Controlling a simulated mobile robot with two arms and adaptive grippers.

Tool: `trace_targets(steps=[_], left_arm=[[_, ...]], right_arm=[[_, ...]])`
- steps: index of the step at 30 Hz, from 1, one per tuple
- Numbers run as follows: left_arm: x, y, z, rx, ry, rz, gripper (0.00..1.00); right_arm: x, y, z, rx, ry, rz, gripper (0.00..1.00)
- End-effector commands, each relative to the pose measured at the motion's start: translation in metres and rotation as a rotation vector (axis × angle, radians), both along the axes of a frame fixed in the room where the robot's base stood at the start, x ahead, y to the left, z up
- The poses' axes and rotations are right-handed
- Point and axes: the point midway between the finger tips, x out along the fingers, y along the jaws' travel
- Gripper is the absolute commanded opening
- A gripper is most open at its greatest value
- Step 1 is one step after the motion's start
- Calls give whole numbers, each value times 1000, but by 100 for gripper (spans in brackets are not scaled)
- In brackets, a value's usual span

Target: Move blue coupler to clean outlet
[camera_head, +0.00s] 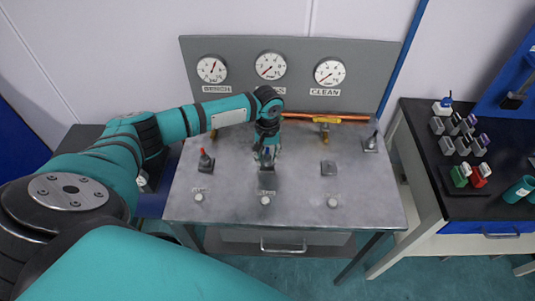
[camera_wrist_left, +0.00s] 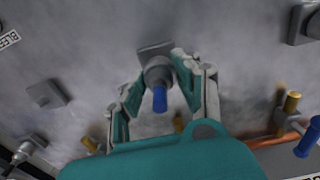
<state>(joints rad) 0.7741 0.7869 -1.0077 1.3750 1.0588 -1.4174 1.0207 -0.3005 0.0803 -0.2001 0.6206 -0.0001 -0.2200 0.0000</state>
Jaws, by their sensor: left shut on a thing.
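The blue coupler (camera_wrist_left: 160,98) is held between the fingers of my left gripper (camera_wrist_left: 161,92). Its grey body stands at the middle outlet block (camera_head: 267,167) on the bench; I cannot tell whether it is still seated there. In the head view my left gripper (camera_head: 267,150) points down over this block and hides most of the coupler. The clean outlet (camera_head: 328,168) is a bare grey block to the right, below the CLEAN gauge (camera_head: 329,72); it also shows in the left wrist view (camera_wrist_left: 46,93). My right gripper is not in view.
A red-topped coupler (camera_head: 205,160) stands on the left block. A dark-handled fitting (camera_head: 370,143) stands at the bench's right edge. Orange pipe (camera_head: 350,117) with a yellow valve (camera_head: 324,123) runs along the back. Round white knobs (camera_head: 265,200) line the front. Bench surface between the blocks is clear.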

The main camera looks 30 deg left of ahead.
Motion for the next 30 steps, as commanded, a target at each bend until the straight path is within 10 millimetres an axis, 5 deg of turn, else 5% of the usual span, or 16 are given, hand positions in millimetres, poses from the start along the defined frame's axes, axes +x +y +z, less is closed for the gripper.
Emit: trace_targets(steps=[16,30], left_arm=[[0,0,35,0,0,0,0],[0,-12,40,-2,-5,-24,0]], right_arm=[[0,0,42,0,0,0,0],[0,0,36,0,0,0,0]])
